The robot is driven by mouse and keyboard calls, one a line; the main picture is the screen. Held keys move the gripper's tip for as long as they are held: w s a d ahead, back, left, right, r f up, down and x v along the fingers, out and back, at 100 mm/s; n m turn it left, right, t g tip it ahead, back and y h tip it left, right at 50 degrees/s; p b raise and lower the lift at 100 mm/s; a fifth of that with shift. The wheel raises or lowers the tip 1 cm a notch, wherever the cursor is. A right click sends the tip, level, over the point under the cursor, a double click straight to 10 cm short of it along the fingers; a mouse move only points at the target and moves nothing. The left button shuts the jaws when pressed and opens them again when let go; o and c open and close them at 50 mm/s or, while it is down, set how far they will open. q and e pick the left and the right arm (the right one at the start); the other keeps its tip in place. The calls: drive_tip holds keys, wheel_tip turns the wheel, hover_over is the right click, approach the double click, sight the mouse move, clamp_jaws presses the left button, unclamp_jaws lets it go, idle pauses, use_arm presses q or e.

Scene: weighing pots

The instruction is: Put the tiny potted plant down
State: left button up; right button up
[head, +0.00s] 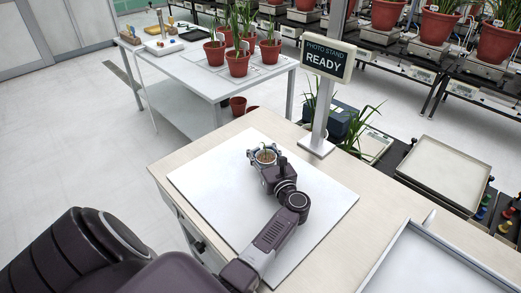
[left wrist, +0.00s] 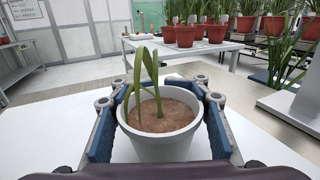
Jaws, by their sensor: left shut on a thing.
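The tiny potted plant (head: 266,155) is a small pale grey pot with brown soil and a few drooping green leaves. In the left wrist view the pot (left wrist: 162,138) stands upright between the two blue finger pads. My left gripper (head: 264,157) is shut on the pot, over the white board (head: 215,185) on the wooden table. The pot is low over the board; I cannot tell whether its base touches, as the base is hidden. My right gripper is not in view.
A sign reading "PHOTO STAND READY" (head: 327,59) stands on the table behind the board. A metal tray (head: 440,265) is at the front right. A white table with several red pots (head: 238,63) stands further back. The board's left part is clear.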

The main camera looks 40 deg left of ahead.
sight(270, 164)
use_arm(q)
drive_tip(key=shift+f, duration=0.15)
drive_tip(key=o, duration=1.6)
drive_tip(key=shift+r+p, duration=0.3)
drive_tip(key=shift+r, duration=0.05)
drive_tip(key=v, duration=0.7)
drive_tip(key=shift+s+d+f+b, duration=0.15)
drive_tip(key=shift+d+f+b, duration=0.1)
drive_tip(key=shift+b, duration=0.1)
